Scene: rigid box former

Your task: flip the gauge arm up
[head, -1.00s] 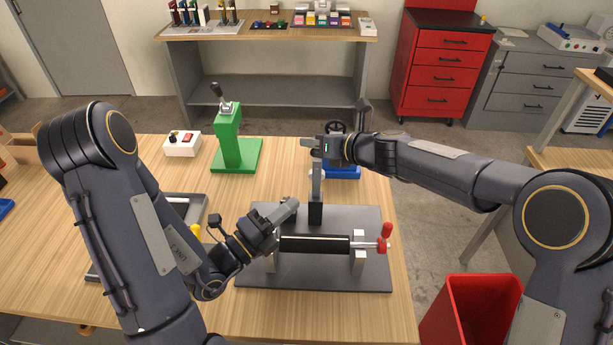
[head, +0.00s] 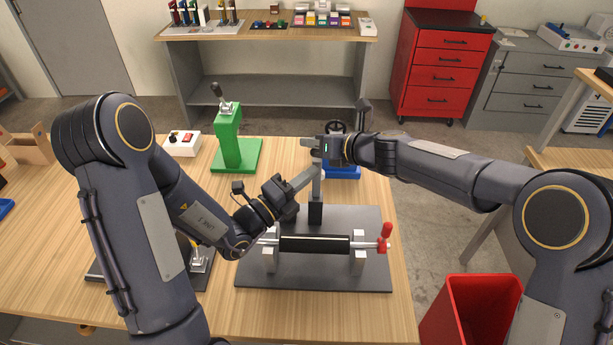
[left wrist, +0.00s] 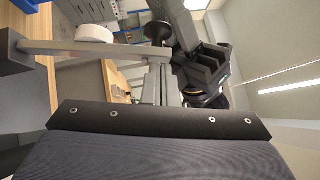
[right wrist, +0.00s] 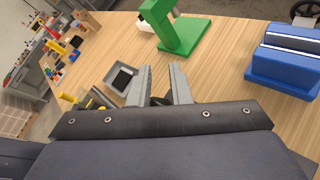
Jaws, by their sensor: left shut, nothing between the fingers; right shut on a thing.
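The gauge arm (head: 316,187) is a grey bar standing upright from a black foot at the back of the dark former plate (head: 350,275). In the left wrist view the bar (left wrist: 120,51) lies sideways, with its dark foot at the left.
A black roller (head: 315,244) with a red handle (head: 385,238) spans the plate's front. A green press (head: 230,140) and a white switch box (head: 182,144) stand at the back left. A blue block (head: 345,172) is behind the bar. A red bin (head: 470,310) stands right of the table.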

